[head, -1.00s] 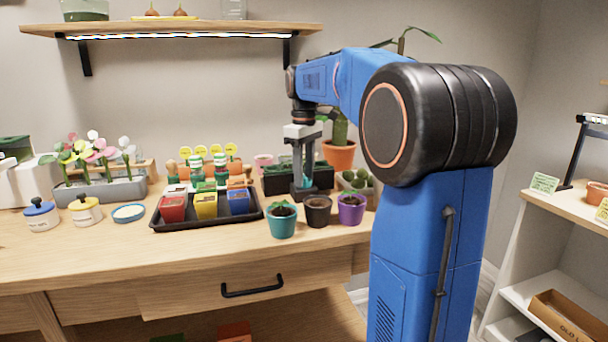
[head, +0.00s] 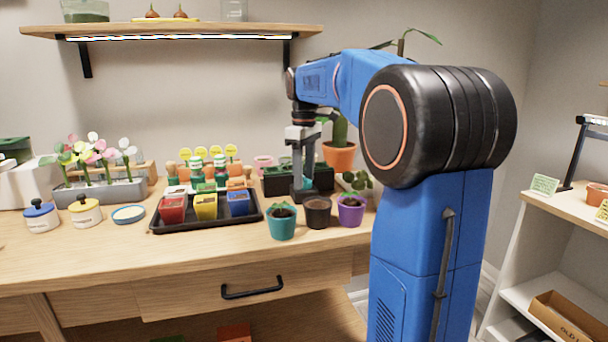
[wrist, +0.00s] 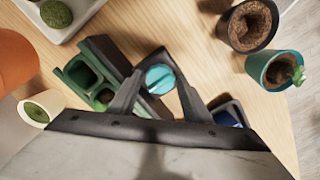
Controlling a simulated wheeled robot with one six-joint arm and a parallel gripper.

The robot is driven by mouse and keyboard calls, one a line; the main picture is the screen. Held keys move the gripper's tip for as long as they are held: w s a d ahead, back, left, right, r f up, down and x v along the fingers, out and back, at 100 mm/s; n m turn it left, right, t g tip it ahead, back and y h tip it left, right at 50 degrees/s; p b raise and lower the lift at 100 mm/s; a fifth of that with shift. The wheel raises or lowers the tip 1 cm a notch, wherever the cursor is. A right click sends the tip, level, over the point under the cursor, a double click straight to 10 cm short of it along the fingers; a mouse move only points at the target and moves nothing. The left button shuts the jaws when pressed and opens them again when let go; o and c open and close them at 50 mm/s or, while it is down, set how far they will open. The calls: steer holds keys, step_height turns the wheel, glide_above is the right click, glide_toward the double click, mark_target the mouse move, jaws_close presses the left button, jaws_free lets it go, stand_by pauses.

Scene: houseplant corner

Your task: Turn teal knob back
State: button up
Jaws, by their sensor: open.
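The teal knob (wrist: 160,79) shows in the wrist view as a round disc with a raised bar across its top. My gripper (wrist: 163,68) points down over it with one finger on each side. The jaws are open, and I cannot tell whether either finger touches the knob. In the head view, my gripper (head: 305,188) is low over the bench behind the small pots, and only a bit of teal (head: 309,184) shows between its fingers. The knob's base is mostly hidden by the fingers.
A teal pot (head: 282,224), a dark pot (head: 317,213) and a purple pot (head: 351,212) stand in front of my gripper. A black tray (head: 160,226) of coloured pots lies to the left. An orange pot (head: 340,157) stands behind.

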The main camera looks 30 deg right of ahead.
mark_target(304, 177)
steer(key=shift+r, duration=0.1)
step_height(304, 177, up, 17)
stand_by(0.6)
steer(key=shift+r, duration=0.1)
stand_by(0.3)
